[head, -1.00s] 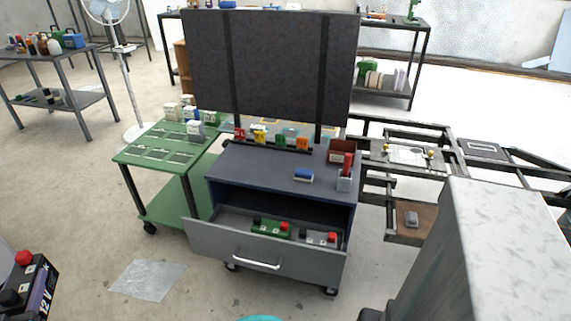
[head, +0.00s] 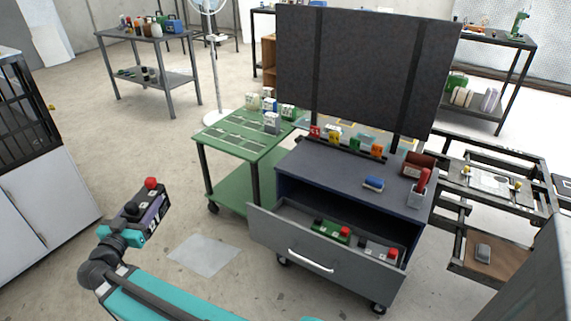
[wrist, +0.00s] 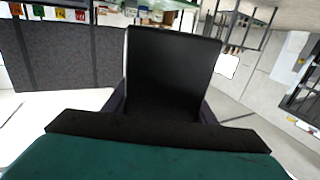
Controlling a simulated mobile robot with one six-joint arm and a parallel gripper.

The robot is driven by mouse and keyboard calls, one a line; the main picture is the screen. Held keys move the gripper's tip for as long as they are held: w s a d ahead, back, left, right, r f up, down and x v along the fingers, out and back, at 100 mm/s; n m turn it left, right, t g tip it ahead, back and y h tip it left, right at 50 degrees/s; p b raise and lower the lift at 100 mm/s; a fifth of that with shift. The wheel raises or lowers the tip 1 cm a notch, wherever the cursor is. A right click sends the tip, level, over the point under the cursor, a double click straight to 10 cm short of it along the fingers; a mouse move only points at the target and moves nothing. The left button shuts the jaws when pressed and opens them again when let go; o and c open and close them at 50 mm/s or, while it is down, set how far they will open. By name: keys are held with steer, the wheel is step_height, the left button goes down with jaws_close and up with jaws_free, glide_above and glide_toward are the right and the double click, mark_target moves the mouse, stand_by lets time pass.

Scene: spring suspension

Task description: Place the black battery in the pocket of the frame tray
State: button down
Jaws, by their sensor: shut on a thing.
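The black battery (head: 154,212), with a red and a black terminal cap and a purple-edged label, is held up at the left in the head view. My gripper (head: 133,226) is shut on it, above open floor. In the wrist view the battery (wrist: 172,70) is a large dark block between my fingers. A dark metal frame (head: 452,222) stands at the far right in the head view. A brown tray (head: 497,258) sits low on it with a small grey object on top. My own body partly hides the frame, and I cannot make out the pocket.
A grey cabinet (head: 325,172) stands mid-view, its drawer (head: 300,252) pulled out with a green and a grey battery inside. A green cart (head: 240,135) stands left of it. A tall dark panel (head: 362,70) rises behind. Floor left of the drawer is clear except a flat grey sheet (head: 204,255).

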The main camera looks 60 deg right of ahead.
steer(key=s+d+m+g+h+b, duration=0.1)
steer(key=s+d+m+g+b, duration=0.2)
steer(key=d, duration=1.1)
steer(key=s+d+m+g+h, duration=0.15)
steer(key=s+d+g, duration=0.3)
steer(key=d, duration=1.05)
steer(key=s+d+m+g+y+b, duration=0.1)
steer(key=s+d+m+g+b, duration=0.2)
steer(key=s+d, duration=1.9)
steer(key=shift+s+d+r+m+g, duration=0.2)
steer(key=shift+d+m+g, duration=0.6)
steer(key=shift+g, duration=0.85)
steer(key=shift+y, duration=0.25)
steer(key=s+d+f+b, duration=0.1)
steer(key=s+d, duration=0.9)
steer(key=shift+d+f, duration=0.2)
steer(key=shift+d, duration=0.05)
steer(key=shift+s, duration=0.1)
